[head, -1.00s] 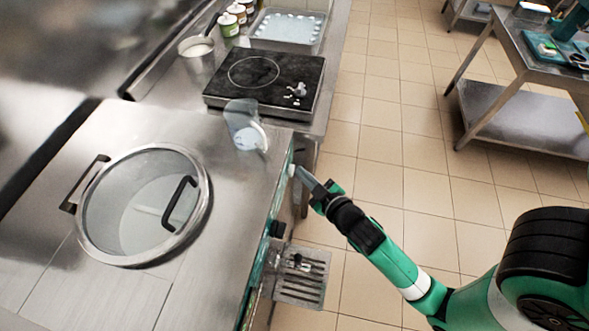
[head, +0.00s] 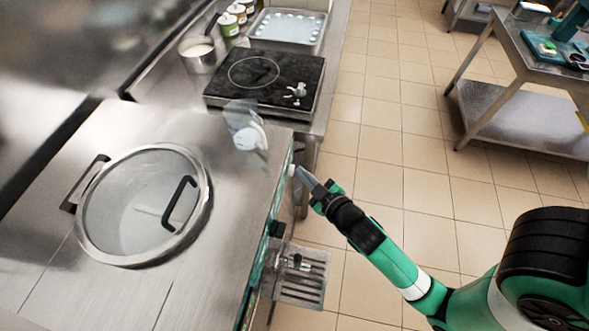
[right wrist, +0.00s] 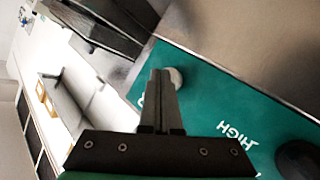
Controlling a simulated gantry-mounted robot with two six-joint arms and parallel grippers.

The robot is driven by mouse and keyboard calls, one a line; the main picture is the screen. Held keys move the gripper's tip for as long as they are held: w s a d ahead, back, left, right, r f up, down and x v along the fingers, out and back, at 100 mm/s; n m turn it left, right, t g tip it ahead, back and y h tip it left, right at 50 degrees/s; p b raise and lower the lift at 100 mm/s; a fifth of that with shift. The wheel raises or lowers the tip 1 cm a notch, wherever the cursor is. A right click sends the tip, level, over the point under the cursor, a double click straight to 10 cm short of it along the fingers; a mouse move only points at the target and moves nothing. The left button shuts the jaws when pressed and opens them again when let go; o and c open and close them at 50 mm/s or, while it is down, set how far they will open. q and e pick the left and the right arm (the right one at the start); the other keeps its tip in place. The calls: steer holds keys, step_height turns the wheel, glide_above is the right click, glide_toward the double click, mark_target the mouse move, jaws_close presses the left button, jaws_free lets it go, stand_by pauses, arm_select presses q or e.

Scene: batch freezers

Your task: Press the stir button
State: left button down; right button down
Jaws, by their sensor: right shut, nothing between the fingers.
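The batch freezer's green front panel (right wrist: 205,110) shows in the right wrist view, with the printed word HIGH. A pale round button (right wrist: 176,77) sits on it near its upper edge; its label cannot be read, so I cannot tell for sure that it is the stir button. My right gripper (right wrist: 160,78) is shut and empty, its tips right at the button and partly covering it. Whether they touch cannot be told. In the head view the right gripper (head: 298,174) reaches the freezer's front face from the right. My left gripper is not in view.
The freezer's steel top (head: 235,190) holds a round clear lid (head: 130,215) with a black handle. A dark knob (right wrist: 298,160) sits lower on the panel. A drip tray (head: 300,288) juts out below the front. A black cooktop (head: 262,80) stands behind. The tiled floor is free.

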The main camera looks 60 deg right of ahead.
steer(key=shift+w, duration=0.1)
steer(key=shift+w+a, duration=0.1)
steer(key=shift+w, duration=0.15)
stand_by(0.5)
